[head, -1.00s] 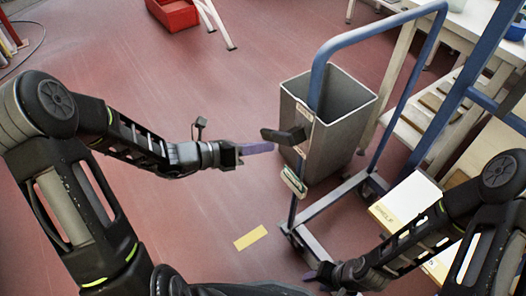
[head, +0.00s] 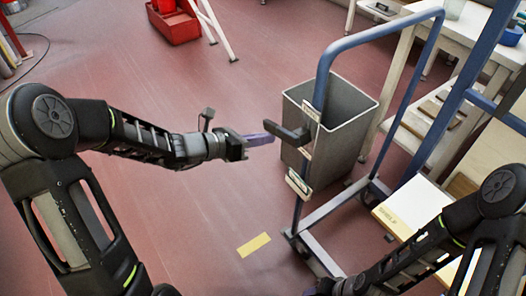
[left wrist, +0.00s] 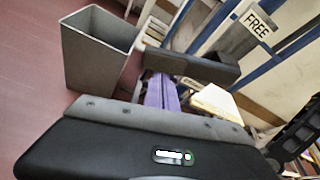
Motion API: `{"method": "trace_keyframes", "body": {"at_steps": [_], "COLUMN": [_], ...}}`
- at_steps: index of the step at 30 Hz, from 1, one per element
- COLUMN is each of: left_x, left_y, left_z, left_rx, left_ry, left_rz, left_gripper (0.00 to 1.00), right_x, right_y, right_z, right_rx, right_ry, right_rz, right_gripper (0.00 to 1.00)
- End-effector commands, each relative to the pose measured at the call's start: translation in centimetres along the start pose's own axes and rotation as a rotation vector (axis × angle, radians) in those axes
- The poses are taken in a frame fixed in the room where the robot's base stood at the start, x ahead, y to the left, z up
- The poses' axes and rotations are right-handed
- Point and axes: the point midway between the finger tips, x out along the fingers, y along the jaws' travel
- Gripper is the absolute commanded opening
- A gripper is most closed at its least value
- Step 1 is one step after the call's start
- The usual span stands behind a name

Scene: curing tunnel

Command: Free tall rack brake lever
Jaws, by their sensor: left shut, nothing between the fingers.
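The tall blue rack (head: 331,50) stands on the right, with a dark brake lever (head: 290,133) sticking out to the left from its near upright. My left gripper (head: 262,139) is shut and empty, its purple fingers at the lever's free end. I cannot tell if they touch it. In the left wrist view the purple fingers (left wrist: 161,92) point at the dark lever (left wrist: 195,67), which crosses in front of their tips. A FREE label (left wrist: 257,23) shows beyond it. My right gripper (head: 318,288) is only partly seen at the bottom edge.
A grey bin (head: 325,150) stands just behind the lever and upright. A board marked SHELF (head: 400,212) and a bench (head: 470,50) are to the right. A red crate (head: 175,28) is at the back. The floor around a yellow strip (head: 254,244) is clear.

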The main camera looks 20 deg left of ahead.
Motion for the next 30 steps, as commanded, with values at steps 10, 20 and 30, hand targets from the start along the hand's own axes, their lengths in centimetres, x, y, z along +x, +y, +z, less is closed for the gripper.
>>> {"method": "trace_keyframes", "body": {"at_steps": [10,20,30], "left_x": [-0.6,-1.5,-2.2], "left_y": [0.5,-0.3,-1.5], "left_z": [2.8,5.4,7.4], "left_rx": [0.314,0.607,0.821], "left_ry": [-0.004,-0.005,-0.002], "left_rz": [0.109,0.211,0.286], "left_gripper": [0.00,0.00,0.00], "right_x": [3.4,7.5,10.8], "right_y": [1.3,3.9,5.7], "right_z": [0.0,-1.3,-2.2], "right_rx": [0.003,0.020,0.031], "right_ry": [0.001,0.030,0.054], "right_rz": [0.000,0.014,0.023], "right_gripper": [0.45,0.45,0.45]}}
